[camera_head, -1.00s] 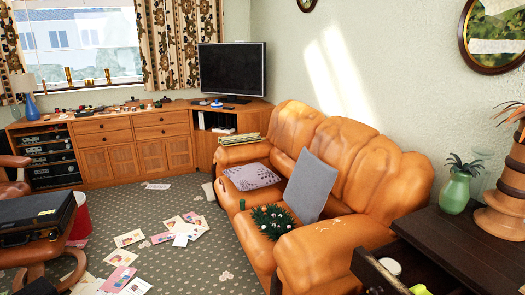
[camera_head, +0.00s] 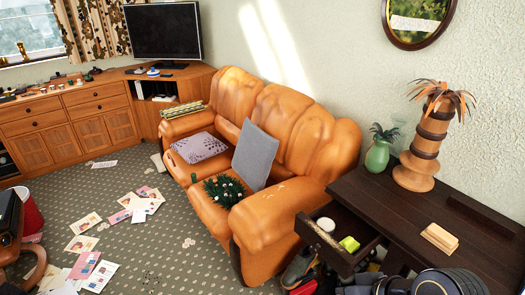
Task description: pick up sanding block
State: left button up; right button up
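A small light-tan block (camera_head: 439,238), which looks like the sanding block, lies flat on the dark wooden desk (camera_head: 385,197) at the right. It is in full view with bare desk around it. Neither of my grippers can be made out in the head view, so nothing is seen touching the block.
The desk's open drawer (camera_head: 330,253) holds a white round item (camera_head: 326,225) and a yellow-green item (camera_head: 349,243). A green vase (camera_head: 377,156) and a palm-shaped ornament (camera_head: 428,140) stand behind the block. An orange sofa (camera_head: 290,205) is to the left. Papers litter the carpet.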

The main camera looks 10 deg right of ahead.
aim_at(442, 240)
jog(key=z, duration=2)
